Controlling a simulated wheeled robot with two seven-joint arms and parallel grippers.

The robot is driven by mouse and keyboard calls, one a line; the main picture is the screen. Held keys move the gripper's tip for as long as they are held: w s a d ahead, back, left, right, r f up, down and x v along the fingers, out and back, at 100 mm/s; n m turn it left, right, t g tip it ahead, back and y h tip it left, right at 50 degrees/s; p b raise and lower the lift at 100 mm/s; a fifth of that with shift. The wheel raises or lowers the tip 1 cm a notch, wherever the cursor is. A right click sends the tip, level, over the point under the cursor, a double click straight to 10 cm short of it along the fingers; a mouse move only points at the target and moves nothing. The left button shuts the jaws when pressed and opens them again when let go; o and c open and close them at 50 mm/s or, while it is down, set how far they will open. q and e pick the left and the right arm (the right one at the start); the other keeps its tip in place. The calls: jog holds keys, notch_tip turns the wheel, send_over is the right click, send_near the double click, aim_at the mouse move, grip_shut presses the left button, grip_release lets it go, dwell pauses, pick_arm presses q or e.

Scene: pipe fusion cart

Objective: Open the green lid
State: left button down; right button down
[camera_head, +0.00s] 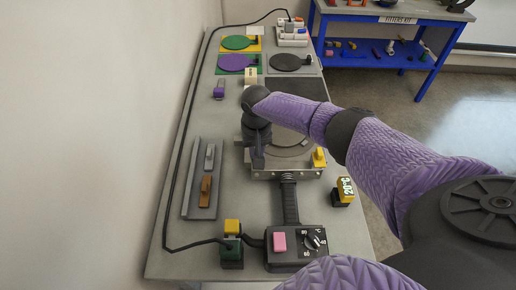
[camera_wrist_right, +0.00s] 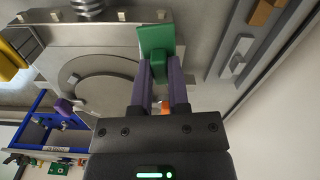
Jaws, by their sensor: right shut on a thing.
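My right gripper (camera_wrist_right: 160,75) is shut on a green block-like piece (camera_wrist_right: 155,38) beside the metal machine with a round ring (camera_wrist_right: 92,95). How the green piece joins the machine is hidden by the fingers. In the head view my right gripper (camera_head: 257,158) points down at the left side of the machine (camera_head: 287,174), and the wrist covers the green piece. A flat green round disc (camera_head: 236,42) lies on a yellow plate at the far end of the bench. My left gripper is not in view.
A purple disc (camera_head: 234,62) and a black disc (camera_head: 286,62) lie on plates at the back. A grey tray (camera_head: 203,180) is left of the machine. A yellow-black block (camera_head: 343,191) is at right.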

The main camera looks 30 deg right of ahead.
jog(key=n, duration=0.2)
jog(key=a+n, duration=0.1)
jog(key=n, duration=0.1)
jog(key=shift+w+n+p, duration=0.1)
jog(key=shift+n+p, duration=0.2)
jog(key=shift+p, duration=0.05)
jog(key=shift+s+a+n+p, duration=0.25)
jog(key=shift+a+n+p, duration=0.2)
jog(key=shift+n, duration=1.7)
jog(key=shift+s+a+n+p, duration=0.25)
jog(key=shift+a+n+p, duration=0.15)
jog(key=shift+n, duration=1.7)
jog(key=shift+s+a+n+p, duration=0.25)
jog(key=shift+a+n+p, duration=0.15)
jog(key=shift+n, duration=1.75)
jog(key=c, duration=0.6)
grip_release()
notch_tip(320, 180, up, 10)
jog(key=p, duration=0.3)
